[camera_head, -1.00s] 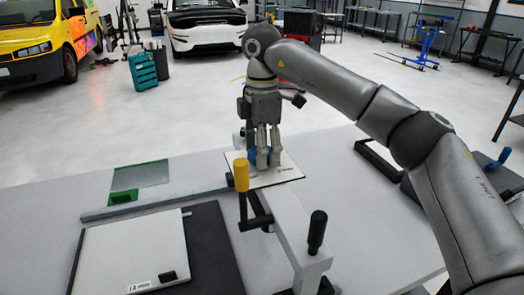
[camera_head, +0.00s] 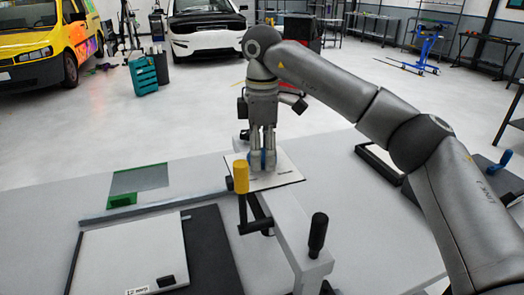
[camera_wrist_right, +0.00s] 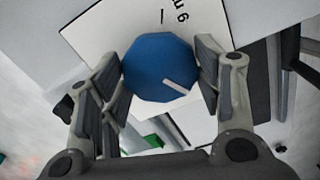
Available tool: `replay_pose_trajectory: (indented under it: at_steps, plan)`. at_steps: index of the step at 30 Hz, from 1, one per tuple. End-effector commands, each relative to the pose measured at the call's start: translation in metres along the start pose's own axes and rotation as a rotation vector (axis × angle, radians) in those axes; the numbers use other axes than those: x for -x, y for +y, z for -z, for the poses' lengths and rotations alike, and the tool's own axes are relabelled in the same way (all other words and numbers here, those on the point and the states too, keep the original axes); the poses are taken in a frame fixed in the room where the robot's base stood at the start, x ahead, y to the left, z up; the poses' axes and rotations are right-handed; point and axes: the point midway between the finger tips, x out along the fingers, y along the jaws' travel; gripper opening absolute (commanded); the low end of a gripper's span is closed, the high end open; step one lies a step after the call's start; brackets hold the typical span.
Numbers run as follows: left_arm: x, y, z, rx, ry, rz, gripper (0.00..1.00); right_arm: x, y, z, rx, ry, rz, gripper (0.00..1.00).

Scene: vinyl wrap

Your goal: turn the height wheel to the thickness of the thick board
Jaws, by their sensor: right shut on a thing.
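The blue height wheel (camera_wrist_right: 160,67) is a faceted knob with a white mark on its lower right part. My right gripper (camera_head: 262,165) points down over the wheel. In the wrist view its fingers (camera_wrist_right: 163,75) lie on both sides of the wheel, and it is shut on it. In the head view the fingers mostly hide the wheel. A light board (camera_head: 130,250) with a thickness label, too blurred to read surely, lies at the lower left. My left gripper is not in view.

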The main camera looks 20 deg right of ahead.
Motion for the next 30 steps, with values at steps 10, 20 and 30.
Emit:
replay_pose_trajectory:
  at_steps: [10,20,30]
  plan:
    - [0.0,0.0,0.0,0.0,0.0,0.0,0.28,0.001,0.001,0.0,-0.002,0.001,-0.002,0.81]
    - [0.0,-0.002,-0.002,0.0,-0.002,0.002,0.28,0.008,0.001,0.0,0.0,0.001,-0.002,0.81]
    - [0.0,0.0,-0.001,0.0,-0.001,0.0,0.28,0.073,0.001,-0.001,-0.004,0.001,-0.006,0.81]
